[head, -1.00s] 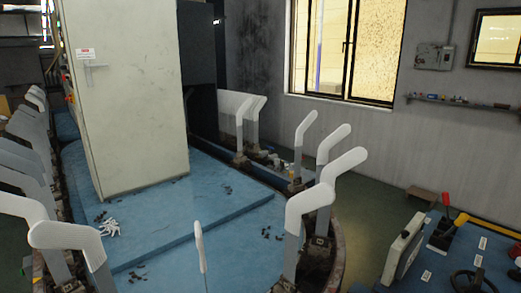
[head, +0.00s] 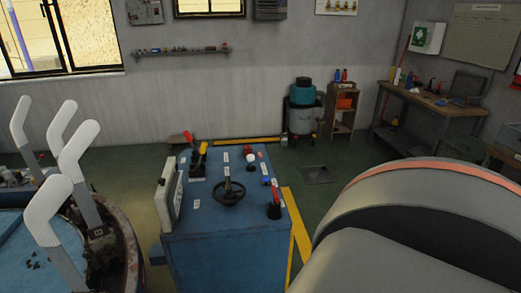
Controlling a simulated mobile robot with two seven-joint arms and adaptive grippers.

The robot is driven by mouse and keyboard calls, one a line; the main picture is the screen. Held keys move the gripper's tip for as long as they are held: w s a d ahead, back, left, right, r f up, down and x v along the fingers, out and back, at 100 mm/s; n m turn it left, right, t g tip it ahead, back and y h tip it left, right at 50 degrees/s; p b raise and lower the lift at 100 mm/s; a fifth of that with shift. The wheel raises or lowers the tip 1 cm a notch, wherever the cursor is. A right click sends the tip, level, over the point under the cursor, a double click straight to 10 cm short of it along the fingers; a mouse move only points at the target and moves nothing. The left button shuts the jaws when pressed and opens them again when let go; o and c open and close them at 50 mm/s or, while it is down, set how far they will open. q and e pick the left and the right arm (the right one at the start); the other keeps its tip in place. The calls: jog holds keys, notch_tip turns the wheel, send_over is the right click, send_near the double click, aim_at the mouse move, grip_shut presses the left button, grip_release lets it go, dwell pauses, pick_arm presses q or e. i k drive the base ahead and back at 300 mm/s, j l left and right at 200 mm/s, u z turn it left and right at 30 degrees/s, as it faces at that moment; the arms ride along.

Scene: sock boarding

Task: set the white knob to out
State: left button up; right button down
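A small white knob (head: 250,157) stands on top of the blue control console (head: 225,245), near its far edge. Which setting it is on is too small to tell. A small label lies beside it. Neither my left gripper nor my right gripper shows in the head view.
The console also has a black handwheel (head: 230,193), red and yellow levers (head: 196,155), a blue knob (head: 267,181) and a red-topped lever (head: 274,203). A round machine with several upright white sock forms (head: 48,212) is at left. Green floor lies open behind the console.

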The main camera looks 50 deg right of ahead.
aim_at(250, 157)
jog(key=z, duration=1.65)
jog(key=i+l+u, duration=0.3)
jog(key=i+l, duration=0.05)
jog(key=l, duration=0.1)
